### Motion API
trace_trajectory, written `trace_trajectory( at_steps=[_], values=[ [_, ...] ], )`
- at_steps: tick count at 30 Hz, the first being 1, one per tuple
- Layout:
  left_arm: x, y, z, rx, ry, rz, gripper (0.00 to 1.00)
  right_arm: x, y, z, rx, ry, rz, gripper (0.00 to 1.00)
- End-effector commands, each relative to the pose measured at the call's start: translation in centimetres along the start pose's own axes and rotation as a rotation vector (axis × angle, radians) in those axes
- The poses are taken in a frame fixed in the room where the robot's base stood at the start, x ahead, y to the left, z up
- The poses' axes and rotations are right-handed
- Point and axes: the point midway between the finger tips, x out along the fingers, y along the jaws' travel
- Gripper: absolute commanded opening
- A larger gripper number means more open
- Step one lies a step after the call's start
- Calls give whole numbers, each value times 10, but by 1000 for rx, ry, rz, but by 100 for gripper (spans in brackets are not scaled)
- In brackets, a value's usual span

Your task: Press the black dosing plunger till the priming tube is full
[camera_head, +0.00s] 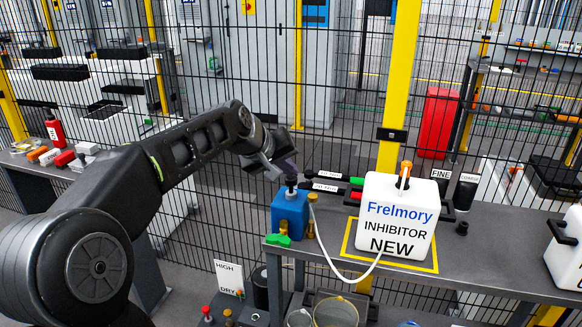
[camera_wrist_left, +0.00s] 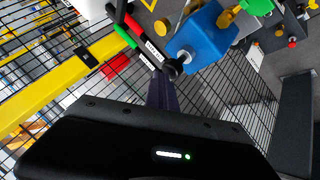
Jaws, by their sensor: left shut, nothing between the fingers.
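A blue dosing block (camera_head: 289,214) stands at the left end of the grey bench, with a black plunger (camera_head: 291,184) on top. In the left wrist view the block (camera_wrist_left: 208,38) and the round plunger head (camera_wrist_left: 173,68) lie just past my fingertips. My left gripper (camera_head: 290,174) is shut and empty, pointing down right at the plunger head. I cannot tell whether it touches. In the left wrist view its dark fingers (camera_wrist_left: 163,88) are together. A white tube (camera_head: 332,258) curves from beside the block to the white container (camera_head: 394,217). Its fill level cannot be seen. My right gripper is not in view.
The container, marked "Frelmory inhibitor new", stands on a yellow-outlined square. Red and green handled tools (camera_head: 335,186) lie behind the block. A wire mesh fence (camera_head: 240,90) and yellow post (camera_head: 398,80) stand behind the bench. Open buckets (camera_head: 335,312) sit below its front edge.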

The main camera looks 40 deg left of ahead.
Motion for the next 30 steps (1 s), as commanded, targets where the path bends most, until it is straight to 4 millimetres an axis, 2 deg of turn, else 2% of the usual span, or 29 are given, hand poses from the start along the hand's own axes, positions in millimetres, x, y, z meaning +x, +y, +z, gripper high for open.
trace_trajectory(
  at_steps=[21,30],
  values=[
    [-26,19,-19,0,-2,-1,0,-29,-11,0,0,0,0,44],
    [-28,20,-20,0,-1,-1,0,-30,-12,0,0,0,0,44]
  ],
)
